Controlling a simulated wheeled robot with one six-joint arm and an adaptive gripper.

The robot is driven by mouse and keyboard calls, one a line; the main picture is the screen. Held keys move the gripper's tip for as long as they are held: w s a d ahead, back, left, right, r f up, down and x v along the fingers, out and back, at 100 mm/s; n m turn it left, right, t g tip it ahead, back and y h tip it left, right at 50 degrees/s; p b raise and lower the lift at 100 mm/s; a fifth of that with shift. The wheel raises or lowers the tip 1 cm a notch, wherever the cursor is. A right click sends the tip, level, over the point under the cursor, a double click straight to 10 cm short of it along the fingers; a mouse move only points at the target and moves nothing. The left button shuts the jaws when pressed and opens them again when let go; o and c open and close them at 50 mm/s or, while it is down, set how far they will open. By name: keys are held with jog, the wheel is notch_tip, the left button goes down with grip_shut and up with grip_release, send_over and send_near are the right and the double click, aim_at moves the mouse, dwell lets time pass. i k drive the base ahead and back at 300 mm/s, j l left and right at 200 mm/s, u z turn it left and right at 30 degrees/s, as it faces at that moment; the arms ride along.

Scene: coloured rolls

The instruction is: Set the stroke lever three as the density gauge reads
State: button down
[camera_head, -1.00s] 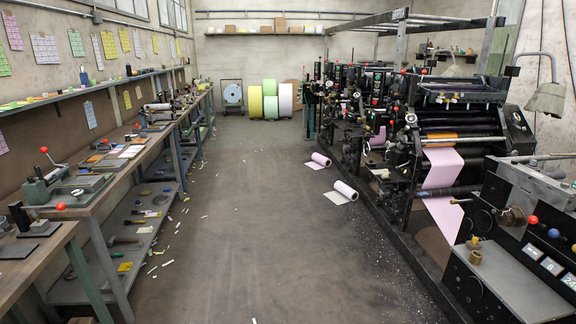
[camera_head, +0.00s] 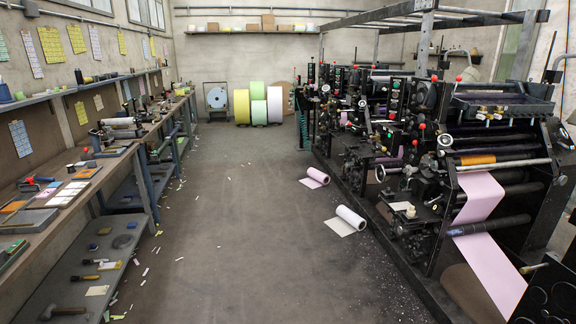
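The printing press (camera_head: 400,150) runs along the right side, black, with several units, handwheels, dials and small red knobs. A pink paper web (camera_head: 482,215) runs down its near end. A red-knobbed lever (camera_head: 458,80) stands on top of the near unit. Several other red knobs show along the units, too small to tell which one is stroke lever three. I cannot make out which dial is the density gauge or what it reads. My gripper is not in view.
A long workbench (camera_head: 95,185) with tools lines the left wall. Two paper rolls lie on the floor by the press, a pink one (camera_head: 317,176) and a white one (camera_head: 350,217). Coloured rolls (camera_head: 258,104) stand at the back. The middle aisle (camera_head: 240,220) is clear apart from paper scraps.

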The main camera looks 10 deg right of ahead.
aim_at(458, 78)
jog(key=i+z, duration=0.2)
jog(key=i, duration=0.4)
jog(key=i+z, duration=0.2)
jog(key=i, duration=0.4)
jog(key=i+j+z, duration=0.2)
jog(key=i, duration=0.4)
jog(key=i+j+z, duration=0.1)
jog(key=i+z, duration=0.2)
jog(key=i+j+z, duration=0.3)
jog(key=i, duration=0.2)
jog(key=i+j+z, duration=0.15)
jog(key=i+z, duration=0.15)
jog(key=i+j+z, duration=0.15)
jog(key=j, duration=0.4)
jog(key=j+z, duration=0.15)
jog(key=j, duration=0.4)
